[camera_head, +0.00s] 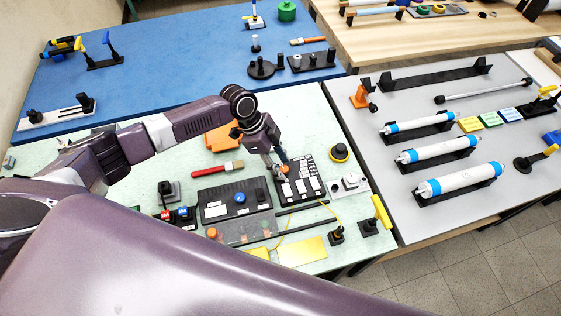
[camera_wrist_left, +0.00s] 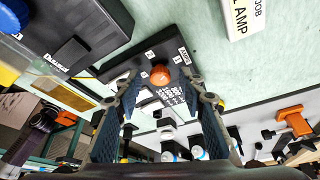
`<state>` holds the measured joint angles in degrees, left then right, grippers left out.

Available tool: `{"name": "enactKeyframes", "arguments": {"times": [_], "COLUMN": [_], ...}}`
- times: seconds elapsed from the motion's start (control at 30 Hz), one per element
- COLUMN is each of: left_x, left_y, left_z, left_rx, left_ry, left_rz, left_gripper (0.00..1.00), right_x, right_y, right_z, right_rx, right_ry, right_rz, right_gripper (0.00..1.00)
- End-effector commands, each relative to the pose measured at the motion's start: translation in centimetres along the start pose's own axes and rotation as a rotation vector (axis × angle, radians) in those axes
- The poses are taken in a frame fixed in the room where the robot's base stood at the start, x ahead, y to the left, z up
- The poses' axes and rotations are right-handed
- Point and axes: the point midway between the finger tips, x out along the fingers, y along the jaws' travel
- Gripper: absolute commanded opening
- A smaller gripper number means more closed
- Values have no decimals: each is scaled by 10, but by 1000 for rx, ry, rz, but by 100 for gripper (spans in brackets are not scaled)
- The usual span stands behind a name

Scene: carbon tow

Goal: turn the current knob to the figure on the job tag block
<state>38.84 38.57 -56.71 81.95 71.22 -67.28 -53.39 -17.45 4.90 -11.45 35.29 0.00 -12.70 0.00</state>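An orange-red knob (camera_wrist_left: 160,75) sits on a black panel (camera_wrist_left: 118,66) with white printed labels, one reading like AMPS. In the head view, the knob (camera_head: 277,170) is partly beside my gripper, on the black panel (camera_head: 301,184). My left gripper (camera_wrist_left: 164,86) is open; its two fingers stand apart on either side of the knob in the wrist view. It also shows above the panel in the head view (camera_head: 282,164). Contact is not clear. The white job tag block (camera_wrist_left: 246,17) shows partly at the wrist view's top right; JOB and AMP are readable, its figure is not clear.
A black box with a blue knob (camera_head: 240,197) stands to the left of the panel. My arm hides part of the green bench.

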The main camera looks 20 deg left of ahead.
Motion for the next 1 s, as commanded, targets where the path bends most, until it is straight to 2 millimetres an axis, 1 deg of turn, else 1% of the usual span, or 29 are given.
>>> {"name": "enactKeyframes", "arguments": {"times": [0.03, 0.1, 0.23, 0.27, 0.5, 0.57, 0.6, 0.83, 1.0], "left_x": [1, 2, 1, 1, 1, 1, 1, 2, 3], "left_y": [0, 0, 0, 0, 0, 0, 0, -1, -3], "left_z": [0, 1, 1, 1, 1, 0, 1, 1, 1], "left_rx": [0, 0, 1, 1, 1, 1, 1, 19, 83], "left_ry": [-1, -1, -1, -1, -1, -1, -1, -1, 0], "left_rz": [0, 0, 0, 0, 0, 0, 0, 6, 31], "left_gripper": [37, 37, 37, 35, 8, 2, 0, 0, 0], "right_x": [0, 0, 0, 0, 0, 0, 0, 4, 16], "right_y": [1, 2, 0, 0, -8, -10, -10, -9, -6], "right_z": [-8, -14, -17, -16, -12, -9, -8, -6, -4], "right_rx": [0, 0, 1, 1, 4, 5, 4, 4, 3], "right_ry": [11, 21, 25, 25, 17, 14, 12, 8, 8], "right_rz": [1, 2, 1, 0, -9, -11, -11, -10, -7], "right_gripper": [0, 0, 0, 0, 0, 0, 0, 0, 0]}}
